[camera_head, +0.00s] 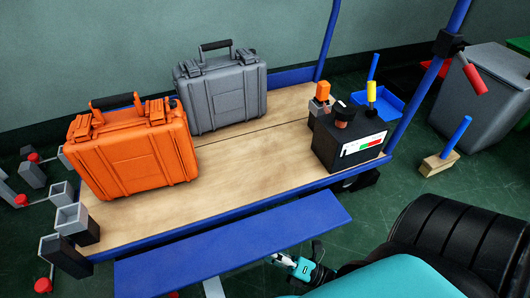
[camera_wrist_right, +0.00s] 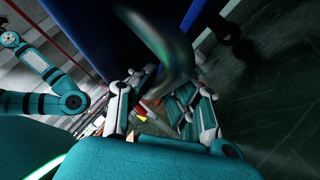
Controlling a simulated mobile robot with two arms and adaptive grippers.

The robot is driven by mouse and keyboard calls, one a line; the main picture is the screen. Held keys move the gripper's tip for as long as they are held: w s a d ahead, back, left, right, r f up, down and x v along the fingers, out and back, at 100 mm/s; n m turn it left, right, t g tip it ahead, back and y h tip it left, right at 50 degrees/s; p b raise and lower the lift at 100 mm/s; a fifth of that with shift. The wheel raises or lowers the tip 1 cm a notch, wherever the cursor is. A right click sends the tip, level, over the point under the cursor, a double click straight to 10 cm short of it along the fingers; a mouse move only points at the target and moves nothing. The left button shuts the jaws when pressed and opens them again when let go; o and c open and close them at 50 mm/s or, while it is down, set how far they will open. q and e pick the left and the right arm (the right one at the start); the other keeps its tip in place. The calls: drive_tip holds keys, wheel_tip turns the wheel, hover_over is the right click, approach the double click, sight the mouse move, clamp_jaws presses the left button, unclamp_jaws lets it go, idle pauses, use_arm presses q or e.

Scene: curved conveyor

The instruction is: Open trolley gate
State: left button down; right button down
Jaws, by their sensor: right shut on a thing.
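The trolley (camera_head: 300,110) has a wooden deck with a blue rim and blue posts. Its gate, a long blue panel (camera_head: 235,240), lies along the near side of the deck, its broad face visible. My right gripper (camera_head: 288,262) is at the gate's near lower edge, right of its middle. In the right wrist view, my right gripper (camera_wrist_right: 163,112) has its fingers around something at the gate. The exact grip point is hidden and blurred. A dark blue surface (camera_wrist_right: 85,25) fills the upper left there. My left gripper is not in view.
An orange case (camera_head: 135,155) and a grey case (camera_head: 222,95) stand on the deck. A black box with a display (camera_head: 345,155) sits at its right end. A grey bin (camera_head: 485,95) and a blue-handled wooden block (camera_head: 440,165) stand at right.

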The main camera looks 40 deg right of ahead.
drive_tip(key=c, duration=1.4)
unclamp_jaws()
drive_tip(key=shift+s+a+f, duration=0.2)
drive_tip(key=shift+s+f, duration=0.2)
drive_tip(key=shift+o, duration=0.6)
drive_tip(key=shift+r, duration=0.1)
drive_tip(key=shift+w+d, duration=0.1)
drive_tip(key=v, duration=0.7)
drive_tip(key=shift+s+d, duration=0.15)
drive_tip(key=shift+s, duration=0.1)
drive_tip(key=shift+s, duration=0.1)
